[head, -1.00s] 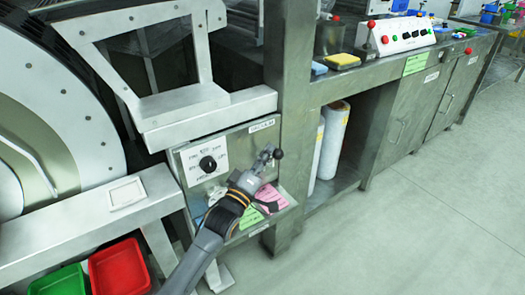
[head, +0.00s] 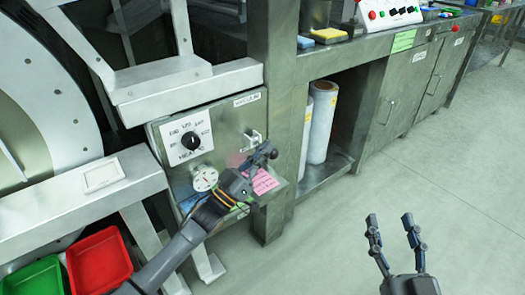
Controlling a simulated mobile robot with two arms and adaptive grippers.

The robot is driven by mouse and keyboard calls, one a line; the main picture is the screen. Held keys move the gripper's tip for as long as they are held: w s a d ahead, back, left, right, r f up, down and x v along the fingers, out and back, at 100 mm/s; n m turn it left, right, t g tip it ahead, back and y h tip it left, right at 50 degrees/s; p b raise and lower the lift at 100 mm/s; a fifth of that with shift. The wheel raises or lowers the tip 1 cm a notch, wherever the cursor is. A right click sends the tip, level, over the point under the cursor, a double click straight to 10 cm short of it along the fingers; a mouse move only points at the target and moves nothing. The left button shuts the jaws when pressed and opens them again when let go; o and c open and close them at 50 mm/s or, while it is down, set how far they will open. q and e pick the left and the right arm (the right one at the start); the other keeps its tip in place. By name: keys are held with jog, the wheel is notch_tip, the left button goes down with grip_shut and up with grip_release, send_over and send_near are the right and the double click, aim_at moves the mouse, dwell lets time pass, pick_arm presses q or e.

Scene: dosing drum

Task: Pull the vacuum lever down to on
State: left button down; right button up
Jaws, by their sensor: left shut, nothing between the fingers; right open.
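The vacuum panel (head: 226,118) is a grey box front with a VACUUM label (head: 247,99) at its top right. A pale bracket (head: 252,139) sticks out below the label. My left gripper (head: 267,152) is shut just below and right of the bracket, in front of the panel. A small dark round end, apparently the lever's knob (head: 273,154), shows at its fingertips. The rest of the lever is hidden or too small to tell, and I cannot tell whether the gripper touches it. My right gripper (head: 391,219) is open and empty above the floor.
A black dial (head: 190,141) and a round gauge (head: 205,178) are left of the bracket. A pink note (head: 262,182) lies below my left gripper. Red (head: 100,262) and green (head: 35,280) bins stand lower left. The floor at right is clear.

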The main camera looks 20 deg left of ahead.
pick_arm(q)
jog(key=shift+d+f+m+g+h, duration=0.1)
jog(key=shift+f+m+g+h, duration=0.3)
jog(key=shift+m, duration=0.3)
pick_arm(e)
jog(key=shift+s+a+r+t+y, duration=0.1)
jog(key=shift+s+r+t+y, duration=0.1)
jog(key=shift+r+t, duration=0.35)
jog(key=shift+s+a+r+t+y, duration=0.1)
jog(key=shift+s+r+t+y, duration=0.15)
jog(key=shift+r, duration=0.6)
pick_arm(q)
jog(key=shift+s, duration=0.15)
jog(key=s+a, duration=0.7)
jog(key=s, duration=0.3)
jog(key=shift+s+a, duration=0.25)
jog(key=shift+s, duration=0.05)
pick_arm(e)
jog(key=shift+w+d, duration=0.1)
pick_arm(q)
jog(key=shift+f, duration=0.1)
